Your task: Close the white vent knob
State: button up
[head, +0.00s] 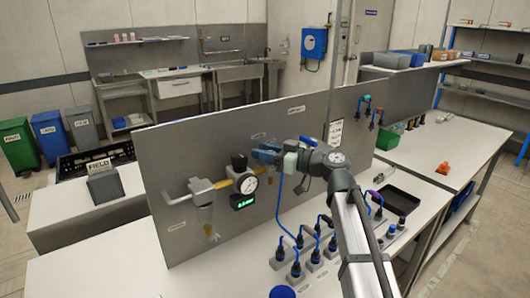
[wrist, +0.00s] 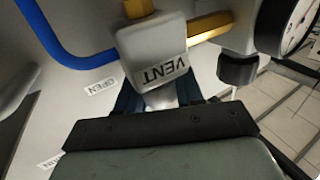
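In the wrist view, a pale block (wrist: 152,52) marked VENT sits on the brass pipe (wrist: 211,28). A white part (wrist: 161,98), apparently the vent knob's stem, runs from it towards my gripper. The dark blue fingers of my gripper (wrist: 160,92) lie on either side of this part. I cannot tell whether they press on it. In the head view, my gripper (head: 264,153) is at the upper middle of the grey panel and hides the knob.
A pressure gauge (head: 246,184) and a lit green display (head: 242,201) are close left of my gripper. A grey valve with a tap (head: 201,190) is further left. Blue hoses and several blue plugs (head: 295,270) stand below, on the white table (head: 215,272).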

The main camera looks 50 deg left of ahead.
jog(key=c, duration=0.4)
jog(key=shift+g, duration=0.4)
jog(key=shift+s+n+g+h, duration=0.1)
jog(key=shift+n+g+h, duration=0.5)
jog(key=shift+n+g, duration=0.15)
jog(key=o, duration=0.7)
jog(key=shift+d, duration=0.1)
notch_tip(320, 180, up, 10)
jog(key=shift+r, duration=0.1)
